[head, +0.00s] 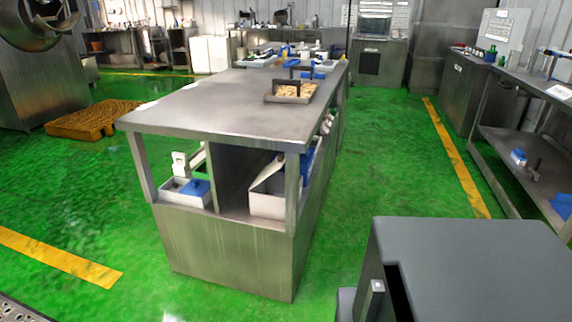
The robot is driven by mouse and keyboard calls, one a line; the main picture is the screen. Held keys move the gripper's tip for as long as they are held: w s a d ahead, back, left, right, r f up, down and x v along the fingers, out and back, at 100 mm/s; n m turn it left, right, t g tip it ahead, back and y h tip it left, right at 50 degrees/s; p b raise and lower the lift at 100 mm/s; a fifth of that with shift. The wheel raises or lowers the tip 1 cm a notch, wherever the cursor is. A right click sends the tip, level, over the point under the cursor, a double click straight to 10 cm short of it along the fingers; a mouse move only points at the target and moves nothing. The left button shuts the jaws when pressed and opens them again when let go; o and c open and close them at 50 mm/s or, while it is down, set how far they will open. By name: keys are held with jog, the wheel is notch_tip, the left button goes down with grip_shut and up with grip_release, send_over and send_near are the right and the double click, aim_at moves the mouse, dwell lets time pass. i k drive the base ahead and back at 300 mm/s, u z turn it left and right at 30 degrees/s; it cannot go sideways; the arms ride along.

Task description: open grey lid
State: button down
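A large steel rotary drum machine (40,85) stands at the far left in the head view, cut off by the left and top edges. Its rounded steel front (32,22) shows at the top left corner. I cannot tell which part of it is a grey lid, or whether a lid there is open or shut. No other clearly grey lid shows. My gripper is not in view.
A steel table (200,110) with shelves stands in the middle, a tray (290,95) on its top. A brown pallet (92,120) lies before the drum machine. A steel bench (520,165) lines the right. Green floor (80,210) is free at the left.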

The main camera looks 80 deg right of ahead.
aim_at(276, 164)
jog(key=u, duration=0.05)
jog(key=k, duration=2.3)
jog(key=z, duration=0.9)
jog(key=i, duration=0.75)
jog(key=z, duration=0.05)
